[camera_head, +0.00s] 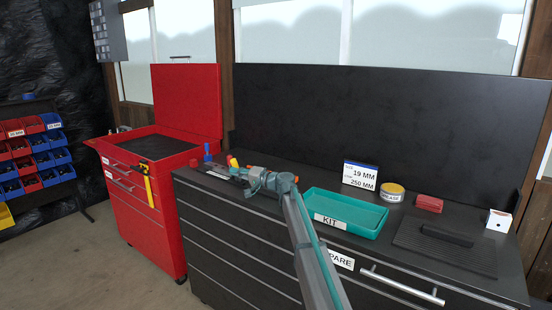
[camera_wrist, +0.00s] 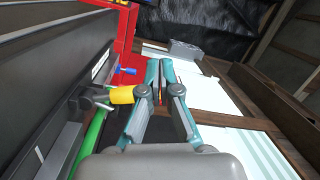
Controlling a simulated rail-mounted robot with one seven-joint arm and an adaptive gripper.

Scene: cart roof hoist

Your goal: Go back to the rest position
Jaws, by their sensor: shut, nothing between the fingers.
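My gripper (camera_wrist: 160,70) is shut and empty, its two teal fingers together in the middle of the wrist view. In the head view my arm reaches over the left part of the dark workbench (camera_head: 240,212), with its end pointing left. The picture shows a gap between the fingers and this tool, but I cannot tell the distance. The fingertips are not clear in the head view.
A teal KIT tray (camera_head: 372,231), a 19 MM / 250 MM sign (camera_head: 361,176), a yellow-lidded tin (camera_head: 391,191) and a red block (camera_head: 429,204) stand right of my arm. A red tool cart (camera_head: 137,203) with its lid raised is at left. Blue and red bins (camera_head: 33,140) are farther left.

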